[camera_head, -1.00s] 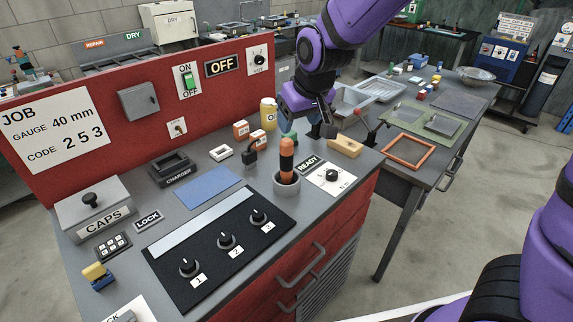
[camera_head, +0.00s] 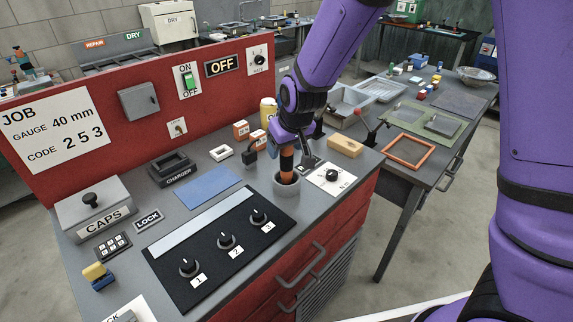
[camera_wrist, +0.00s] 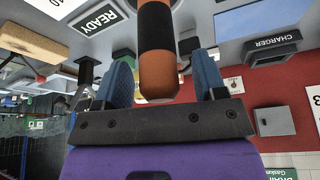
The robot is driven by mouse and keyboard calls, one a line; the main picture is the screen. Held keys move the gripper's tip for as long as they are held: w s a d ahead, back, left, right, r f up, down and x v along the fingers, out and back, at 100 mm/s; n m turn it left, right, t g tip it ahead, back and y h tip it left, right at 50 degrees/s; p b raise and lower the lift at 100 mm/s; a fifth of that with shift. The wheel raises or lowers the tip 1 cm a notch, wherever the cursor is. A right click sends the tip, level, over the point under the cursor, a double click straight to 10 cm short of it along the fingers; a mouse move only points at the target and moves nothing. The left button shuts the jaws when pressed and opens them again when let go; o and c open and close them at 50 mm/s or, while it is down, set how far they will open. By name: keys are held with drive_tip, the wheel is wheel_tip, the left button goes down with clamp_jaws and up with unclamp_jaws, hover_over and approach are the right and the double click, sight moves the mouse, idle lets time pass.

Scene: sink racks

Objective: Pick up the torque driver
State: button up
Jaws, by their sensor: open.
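The torque driver (camera_head: 287,165), with an orange handle and a black band, stands upright in a round grey holder (camera_head: 286,186) on the bench. Its lower part is hidden in the holder. My gripper (camera_head: 288,153) is at the upper end of the handle, pointing down. In the wrist view the driver (camera_wrist: 155,45) shows between the two blue fingers (camera_wrist: 162,70), with a gap on each side. The fingers are open and hold nothing.
A black padlock (camera_head: 250,147) and small orange boxes (camera_head: 241,130) stand close behind. A black panel with three knobs (camera_head: 220,247) lies in front left. A yellow container (camera_head: 268,110) is partly hidden.

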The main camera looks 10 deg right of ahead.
drive_tip(key=shift+w+f, duration=0.15)
drive_tip(key=shift+f, duration=0.25)
